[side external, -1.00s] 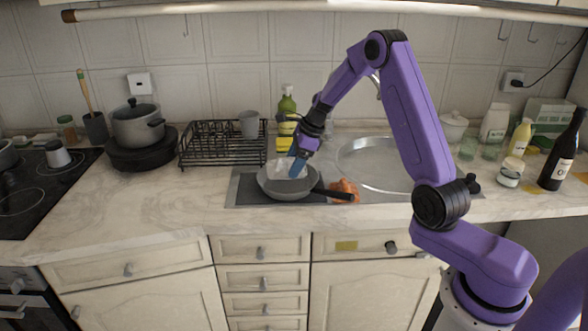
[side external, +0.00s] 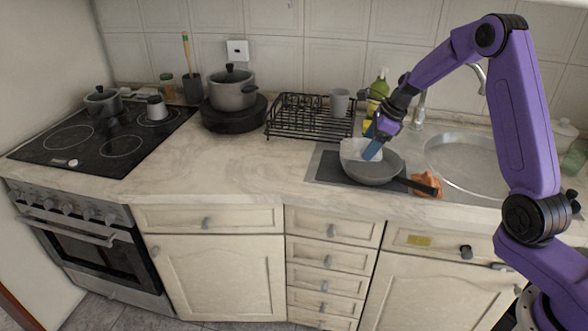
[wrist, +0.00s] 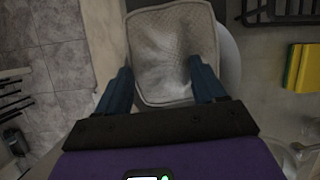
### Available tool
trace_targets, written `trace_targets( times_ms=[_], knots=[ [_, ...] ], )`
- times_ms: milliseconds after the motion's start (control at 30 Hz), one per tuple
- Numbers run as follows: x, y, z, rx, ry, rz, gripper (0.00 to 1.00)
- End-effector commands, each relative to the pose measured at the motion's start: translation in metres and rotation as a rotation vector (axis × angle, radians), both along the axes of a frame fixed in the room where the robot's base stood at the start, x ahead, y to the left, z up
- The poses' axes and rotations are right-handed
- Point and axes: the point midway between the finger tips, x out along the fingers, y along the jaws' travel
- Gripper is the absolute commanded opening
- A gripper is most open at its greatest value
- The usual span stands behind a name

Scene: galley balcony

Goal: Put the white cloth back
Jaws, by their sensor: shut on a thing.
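The white cloth (side external: 352,149) is at my gripper (side external: 371,150), over the back left part of a grey frying pan (side external: 374,173). I cannot tell whether the cloth touches the pan. In the wrist view the cloth (wrist: 172,50) is a pale quilted square that spreads ahead of and between my gripper's blue fingers (wrist: 162,75). My gripper is shut on the cloth. The fingertips partly hide it in the side view.
The pan's dark handle (side external: 418,187) points right, beside a crumpled orange thing (side external: 427,183). A black dish rack (side external: 300,122) with a grey cup (side external: 340,101) and a green bottle (side external: 377,91) stand behind. The counter left of the pan (side external: 235,160) is clear.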

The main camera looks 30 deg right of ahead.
Motion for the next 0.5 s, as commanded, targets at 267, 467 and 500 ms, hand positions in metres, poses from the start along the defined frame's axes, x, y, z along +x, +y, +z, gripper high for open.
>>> trace_targets(
  times_ms=[267,467,500],
  knots=[
    [0.008,0.111,0.030,-0.009,-0.004,0.012,0.45],
    [0.005,0.162,0.043,-0.004,-0.010,0.005,0.45],
    [0.004,0.167,0.045,-0.003,-0.011,0.004,0.45]
  ],
)
